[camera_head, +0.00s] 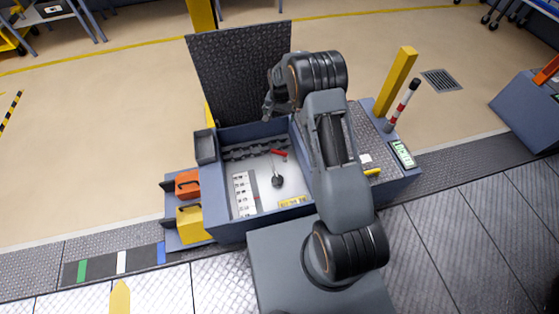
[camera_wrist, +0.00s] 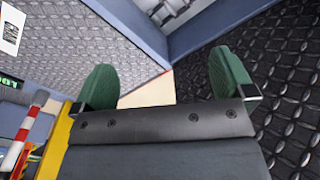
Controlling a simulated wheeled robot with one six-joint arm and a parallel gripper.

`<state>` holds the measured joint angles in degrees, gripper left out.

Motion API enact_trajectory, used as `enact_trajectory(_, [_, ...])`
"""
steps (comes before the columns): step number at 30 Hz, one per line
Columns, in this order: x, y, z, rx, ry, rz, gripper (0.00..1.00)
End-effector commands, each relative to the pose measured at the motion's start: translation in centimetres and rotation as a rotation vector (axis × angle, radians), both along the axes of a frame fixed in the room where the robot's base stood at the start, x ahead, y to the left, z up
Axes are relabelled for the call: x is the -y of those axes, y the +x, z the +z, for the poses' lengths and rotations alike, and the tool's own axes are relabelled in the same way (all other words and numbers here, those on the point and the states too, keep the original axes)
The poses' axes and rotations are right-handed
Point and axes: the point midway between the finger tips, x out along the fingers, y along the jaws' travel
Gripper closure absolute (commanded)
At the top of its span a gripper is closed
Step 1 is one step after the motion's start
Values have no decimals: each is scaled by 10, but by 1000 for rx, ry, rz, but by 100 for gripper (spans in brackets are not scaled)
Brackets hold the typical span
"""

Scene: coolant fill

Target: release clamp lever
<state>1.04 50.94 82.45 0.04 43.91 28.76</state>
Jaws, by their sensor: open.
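A small red lever (camera_head: 279,152), which looks like the clamp lever, sits inside the open blue-grey box, near its back wall. A dark knob (camera_head: 277,181) on a thin rod stands in front of it on the pale box floor. My gripper (camera_head: 267,108) is above the back edge of the box, beside the raised lid, behind and apart from the red lever. In the wrist view my gripper (camera_wrist: 166,82) shows two green finger pads spread wide with nothing between them. The red lever does not show in the wrist view.
The dark treadplate lid (camera_head: 240,75) stands upright at the back. A yellow post (camera_head: 396,82), a red-white post (camera_head: 403,104) and a green-lit display (camera_head: 403,153) are at the right. Orange (camera_head: 188,184) and yellow (camera_head: 192,222) blocks sit at the left.

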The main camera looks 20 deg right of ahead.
Motion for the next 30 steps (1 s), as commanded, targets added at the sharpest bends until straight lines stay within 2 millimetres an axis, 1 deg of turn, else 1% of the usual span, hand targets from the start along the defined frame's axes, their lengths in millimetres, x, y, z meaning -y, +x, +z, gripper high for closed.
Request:
enact_trajectory(1, [1,4,-43,-14,1,-20,0])
enact_trajectory(3, [2,7,-75,-25,1,-43,0])
enact_trajectory(6, [2,9,-107,-36,2,-68,0])
enact_trajectory(9, [3,10,-127,-43,2,-83,0])
enact_trajectory(17, [3,10,-168,-48,2,-91,0])
enact_trajectory(24, [3,9,-216,-49,3,-91,0])
enact_trajectory(30, [3,9,-248,-47,2,-90,0])
